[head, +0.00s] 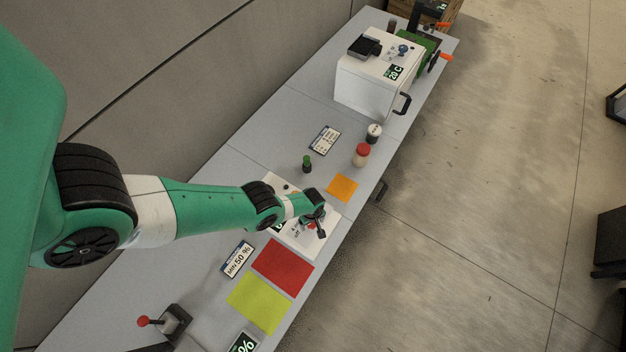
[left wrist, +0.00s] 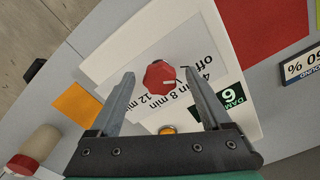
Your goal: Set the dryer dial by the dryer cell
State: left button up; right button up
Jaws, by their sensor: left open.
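The dryer dial is a red knob (left wrist: 160,77) on a white panel (left wrist: 112,50) with printed marks including "off", "8 min" and "12 min". A pale pointer line shows on the knob. My left gripper (left wrist: 156,85) is open, its two fingers on either side of the knob in the left wrist view, with visible gaps. I cannot tell how far the fingertips are above the panel. In the head view my left gripper (head: 318,222) hangs over the white panel (head: 308,242) and mostly hides the dial. My right gripper is not in view.
A black "DAM" display (left wrist: 231,98) and an orange button (left wrist: 167,130) sit near the gripper. Red (head: 284,267), lime (head: 258,302) and orange (head: 342,187) squares lie around the panel. A red-capped jar (head: 361,155) and white box (head: 372,85) stand farther back.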

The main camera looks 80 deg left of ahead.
pick_arm(q)
grip_shut()
dwell(0.3)
jog(key=shift+m, duration=0.3)
jog(key=m, duration=0.5)
jog(key=shift+s, duration=0.1)
jog(key=m+b, duration=0.1)
jog(key=m, duration=0.5)
jog(key=shift+s+m, duration=0.1)
jog(key=shift+m, duration=0.2)
jog(key=m, duration=0.6)
jog(key=shift+a, duration=0.2)
jog(key=m, duration=0.5)
jog(key=shift+a+m, duration=0.1)
jog(key=shift+m, duration=0.2)
